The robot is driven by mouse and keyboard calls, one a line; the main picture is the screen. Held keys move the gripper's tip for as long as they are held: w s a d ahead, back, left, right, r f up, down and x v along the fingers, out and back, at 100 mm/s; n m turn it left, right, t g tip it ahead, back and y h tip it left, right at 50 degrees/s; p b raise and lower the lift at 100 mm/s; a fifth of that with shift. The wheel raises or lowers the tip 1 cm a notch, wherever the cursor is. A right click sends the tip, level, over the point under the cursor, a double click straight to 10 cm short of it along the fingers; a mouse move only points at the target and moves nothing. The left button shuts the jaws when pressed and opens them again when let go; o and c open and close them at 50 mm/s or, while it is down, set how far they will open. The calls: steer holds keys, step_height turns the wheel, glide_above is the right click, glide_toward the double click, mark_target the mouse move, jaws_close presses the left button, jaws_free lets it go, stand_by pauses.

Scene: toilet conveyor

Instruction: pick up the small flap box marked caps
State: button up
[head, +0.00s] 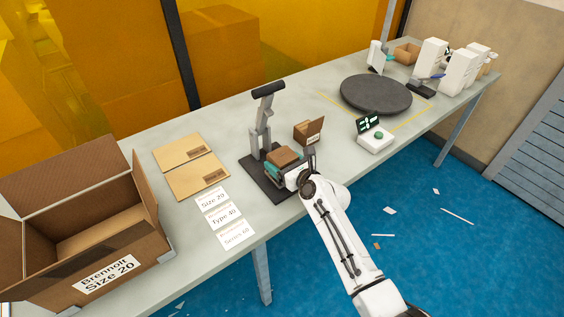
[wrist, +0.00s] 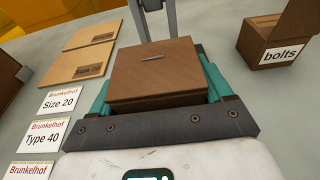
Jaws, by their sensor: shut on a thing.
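A small brown box (wrist: 152,72) sits between the teal fingers of my gripper (wrist: 158,68) in the wrist view. Its top is closed, with a short pale mark on it. No label shows on the visible sides, so I cannot read its marking. In the head view the box (head: 285,156) and my gripper (head: 286,161) are over the dark base plate of a grey press-like stand. The gripper is shut on the box. I cannot tell whether the box touches the plate.
An open flap box marked bolts (wrist: 272,38) stands to the right. The grey stand (head: 263,125) rises just behind. Flat cardboard pieces (head: 197,177) and label cards (head: 220,215) lie left, beside a large open carton (head: 110,240). A dark turntable (head: 376,95) is farther right.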

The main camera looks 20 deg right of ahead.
mark_target(286, 161)
steer(key=shift+r+p, duration=2.15)
steer(key=shift+r, duration=0.15)
steer(key=shift+s+p, duration=0.9)
steer(key=shift+s, duration=0.35)
steer(key=s+p, duration=0.3)
steer(key=s, duration=0.3)
steer(key=shift+s, duration=0.25)
steer(key=shift+f, duration=0.1)
